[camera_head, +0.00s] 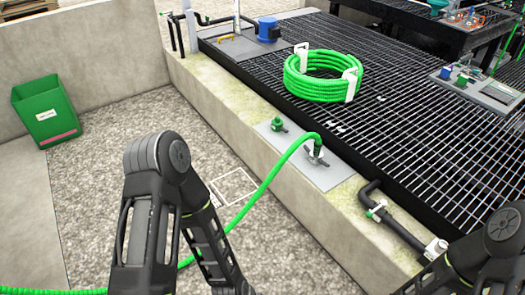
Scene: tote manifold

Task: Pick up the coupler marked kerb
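Two coupler-like fittings stand on a grey plate (318,174) on the concrete kerb. One is a small green fitting (277,124) with a dark base, standing free. The other is a grey-and-white fitting (316,152) at the end of a green hose (262,187). No "kerb" marking is legible on either, so I cannot tell which one bears it. Parts of both my arms show at the bottom, but both grippers are outside the picture. Whether they hold anything cannot be seen.
The loose hose runs down across the gravel to the lower left. A green tote (46,112) stands against the left wall. A coiled green hose (322,76) lies on the black grating (408,125). A black pipe (402,232) runs along the kerb. A blue motor-like unit (268,29) stands behind.

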